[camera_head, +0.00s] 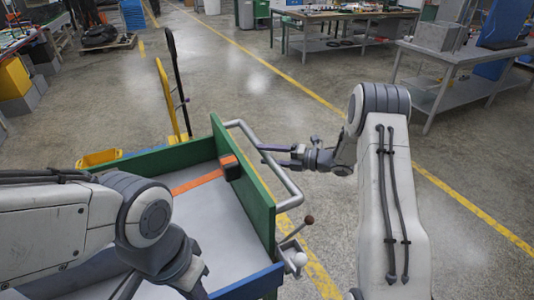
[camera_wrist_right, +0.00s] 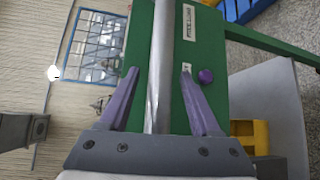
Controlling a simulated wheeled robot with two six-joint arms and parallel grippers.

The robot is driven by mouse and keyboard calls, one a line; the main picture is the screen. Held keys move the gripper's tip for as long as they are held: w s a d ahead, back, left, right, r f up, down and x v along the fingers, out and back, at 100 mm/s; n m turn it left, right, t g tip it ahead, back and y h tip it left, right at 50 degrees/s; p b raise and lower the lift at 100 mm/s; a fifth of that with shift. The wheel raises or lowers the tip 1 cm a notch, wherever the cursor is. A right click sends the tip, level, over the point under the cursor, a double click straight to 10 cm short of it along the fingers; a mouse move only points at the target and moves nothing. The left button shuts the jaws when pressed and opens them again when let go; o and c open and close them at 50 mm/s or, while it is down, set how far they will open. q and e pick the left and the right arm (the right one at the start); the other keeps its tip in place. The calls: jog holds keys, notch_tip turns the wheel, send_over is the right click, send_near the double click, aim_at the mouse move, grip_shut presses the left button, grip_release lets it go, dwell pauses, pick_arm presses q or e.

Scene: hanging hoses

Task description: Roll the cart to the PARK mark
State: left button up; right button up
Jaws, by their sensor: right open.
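The cart has a green end wall (camera_head: 243,190), blue edges and a grey bed, and stands in front of me. Its grey tubular handle (camera_head: 283,178) sticks out from the green wall. My right gripper (camera_head: 262,154) is open at the handle's far part. In the right wrist view the handle bar (camera_wrist_right: 160,70) runs between the two spread purple fingers (camera_wrist_right: 160,85), with gaps on both sides. My left arm reaches over the cart's near left part; its gripper is out of the picture. I see no PARK mark.
A lever with a brown knob (camera_head: 309,220) stands at the handle's near end. Yellow and black upright bars (camera_head: 176,90) stand beyond the cart. A metal workbench (camera_head: 460,65) is at the right. Yellow floor lines (camera_head: 300,86) cross open concrete.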

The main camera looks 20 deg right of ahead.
jog(key=shift+w+a, duration=0.1)
jog(key=shift+a, duration=0.1)
grip_shut()
jog(key=shift+f, duration=0.1)
dwell(1.3)
